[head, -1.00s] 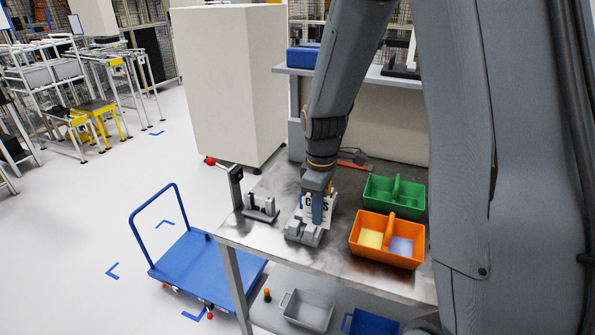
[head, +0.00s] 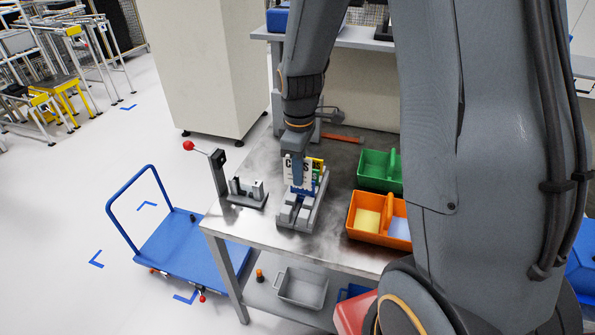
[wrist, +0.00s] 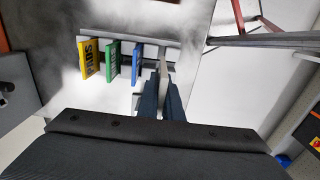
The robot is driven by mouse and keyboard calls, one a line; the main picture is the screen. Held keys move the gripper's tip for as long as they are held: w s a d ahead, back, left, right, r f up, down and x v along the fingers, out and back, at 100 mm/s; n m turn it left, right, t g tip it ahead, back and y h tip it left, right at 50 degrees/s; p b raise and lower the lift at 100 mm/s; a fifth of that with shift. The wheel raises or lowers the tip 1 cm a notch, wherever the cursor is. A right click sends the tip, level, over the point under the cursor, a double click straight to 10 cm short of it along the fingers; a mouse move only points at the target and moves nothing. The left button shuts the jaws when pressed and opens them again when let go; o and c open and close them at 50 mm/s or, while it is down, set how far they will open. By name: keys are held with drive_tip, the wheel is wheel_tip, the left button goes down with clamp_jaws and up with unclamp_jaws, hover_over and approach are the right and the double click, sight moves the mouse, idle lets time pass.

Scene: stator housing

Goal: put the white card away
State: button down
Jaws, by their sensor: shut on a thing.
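The white card (head: 289,172) with dark lettering stands upright at the grey slotted rack (head: 298,212) on the metal table. My gripper (head: 298,178) is shut on it from above, and one finger covers part of its face. In the wrist view the pale edge of the white card (wrist: 164,72) shows between my two dark fingers (wrist: 162,98). A yellow card (wrist: 90,60), a green card (wrist: 113,61) and a blue card (wrist: 137,62) stand in a row to its left. Whether the white card's lower edge is seated in a slot is hidden.
An orange caddy (head: 372,239) and a green caddy (head: 372,184) stand right of the rack. A grey fixture (head: 248,193) and a red-knobbed lever (head: 190,146) are to its left. A blue cart (head: 190,254) is beside the table.

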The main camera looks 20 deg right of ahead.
drive_tip(key=shift+f+b, duration=1.4)
drive_tip(key=shift+f, duration=1.65)
drive_tip(key=shift+f+b, duration=0.7)
drive_tip(key=shift+f, duration=0.7)
drive_tip(key=shift+r, duration=0.2)
drive_tip(key=shift+r+p, duration=1)
drive_tip(key=shift+f+b, duration=0.55)
drive_tip(key=shift+f, duration=0.7)
drive_tip(key=c, duration=1.8)
unclamp_jaws()
drive_tip(key=shift+c, duration=0.2)
